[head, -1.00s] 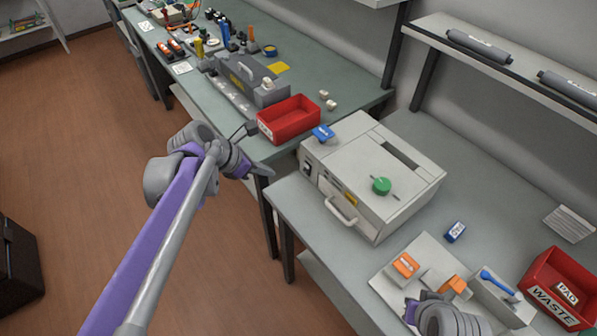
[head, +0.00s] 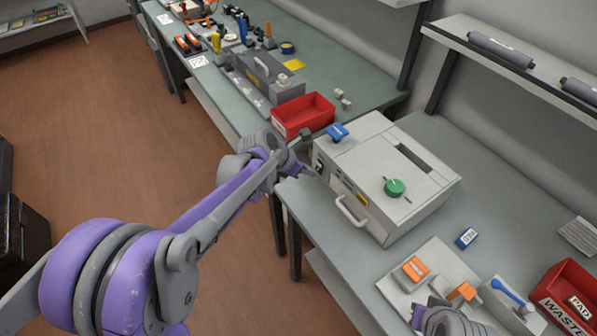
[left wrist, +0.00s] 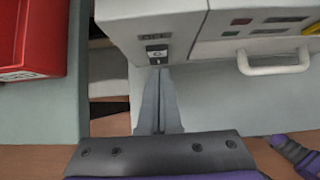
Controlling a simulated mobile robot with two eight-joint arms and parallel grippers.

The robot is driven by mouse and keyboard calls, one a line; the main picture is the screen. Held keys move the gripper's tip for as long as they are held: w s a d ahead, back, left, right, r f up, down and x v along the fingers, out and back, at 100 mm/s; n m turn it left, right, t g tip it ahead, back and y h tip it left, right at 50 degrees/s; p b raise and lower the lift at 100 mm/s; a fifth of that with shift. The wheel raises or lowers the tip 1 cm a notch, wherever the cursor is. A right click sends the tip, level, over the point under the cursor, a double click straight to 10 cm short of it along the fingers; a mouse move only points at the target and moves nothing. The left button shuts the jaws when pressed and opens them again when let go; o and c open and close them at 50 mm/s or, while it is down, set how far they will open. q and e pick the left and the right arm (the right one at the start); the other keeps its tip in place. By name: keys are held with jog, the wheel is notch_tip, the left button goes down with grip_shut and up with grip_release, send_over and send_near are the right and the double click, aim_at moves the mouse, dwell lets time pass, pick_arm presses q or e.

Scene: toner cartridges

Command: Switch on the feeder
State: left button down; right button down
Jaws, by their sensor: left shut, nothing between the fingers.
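The feeder (head: 385,180) is a light grey box on the right table, with a green knob on top and a handle on its front. Its black rocker switch (left wrist: 157,53) is on the front face near the left edge, with a small label above it. My left gripper (head: 314,172) is shut and empty at the feeder's front left. In the left wrist view its fingertips (left wrist: 158,70) are just below the switch; I cannot tell whether they touch it. My right gripper (head: 440,312) shows only partly at the bottom edge, by an orange-topped block; its fingers are not clear.
A red bin (head: 303,115) stands on the left bench beside the feeder. A blue cartridge (head: 337,132) lies on the feeder's corner. A red waste bin (head: 562,296) and a blue-and-white cartridge (head: 466,238) are on the right table. A gap separates the tables.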

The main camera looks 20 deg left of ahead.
pick_arm(q)
jog(key=shift+w+d, duration=0.15)
jog(key=shift+w, duration=0.05)
jog(key=shift+w+d+f, duration=0.15)
jog(key=shift+w+f, duration=0.05)
pick_arm(e)
jog(key=shift+f, duration=0.25)
jog(key=shift+s, duration=0.1)
pick_arm(q)
jog(key=shift+r, duration=0.15)
pick_arm(e)
jog(key=shift+r, duration=0.1)
pick_arm(q)
jog(key=shift+r+p, duration=0.3)
jog(key=shift+r, duration=0.45)
pick_arm(e)
jog(key=shift+r, duration=0.5)
pick_arm(q)
jog(key=shift+s, duration=0.1)
